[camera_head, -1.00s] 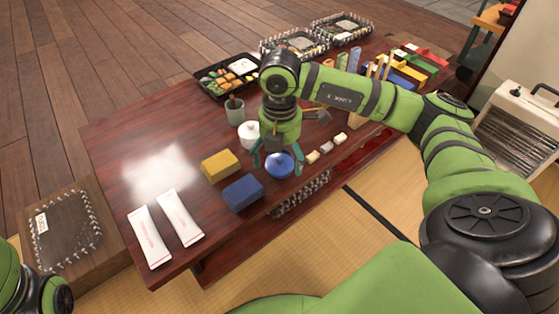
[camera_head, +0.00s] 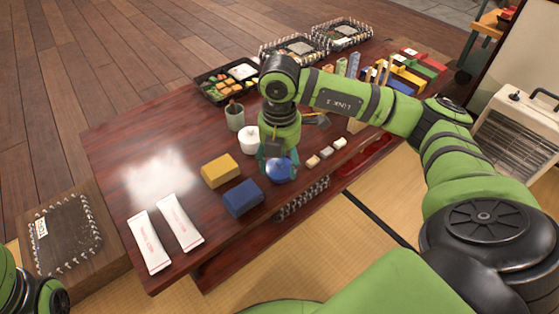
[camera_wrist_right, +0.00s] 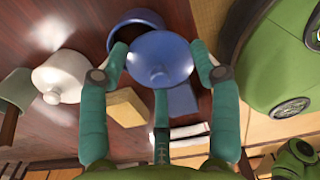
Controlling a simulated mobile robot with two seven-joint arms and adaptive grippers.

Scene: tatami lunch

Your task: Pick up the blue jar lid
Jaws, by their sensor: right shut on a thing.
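In the right wrist view the blue lid (camera_wrist_right: 160,58) sits between the fingertips (camera_wrist_right: 160,65). My left gripper is not visible; only a bit of my left arm shows at the lower left.
A white lidded jar (camera_head: 249,139) stands close behind the gripper. A yellow block (camera_head: 219,170) and a blue block (camera_head: 243,197) lie to its left, small pale blocks (camera_head: 326,152) to its right. Two white packets (camera_head: 165,232) lie at front left. Bento boxes (camera_head: 292,48) stand at the back.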

